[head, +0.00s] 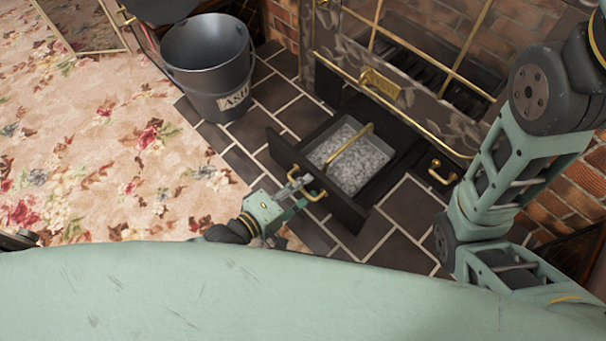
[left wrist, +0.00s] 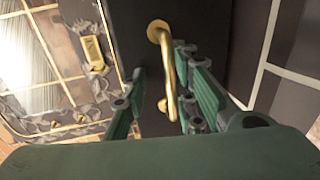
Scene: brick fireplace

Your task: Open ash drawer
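The ash drawer (head: 349,214) is pulled out from below the fireplace, with a dark front and a brass handle (head: 315,196). A grey pan of ash (head: 352,157) with a brass bar handle sits inside it. My left gripper (head: 297,184) is at the drawer front. In the left wrist view the brass handle (left wrist: 168,78) stands between the two green fingers, close to the right finger, with a gap to the left one. My left gripper (left wrist: 162,90) looks open around the handle. My right arm shows at the right of the head view; its gripper is out of sight.
A dark ash bucket (head: 208,65) stands left of the drawer on the dark tiles (head: 408,213). The fire door (head: 395,60) with brass trim is above the drawer. Another small brass handle (head: 442,172) is right of it. Floral carpet (head: 90,130) lies clear at the left.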

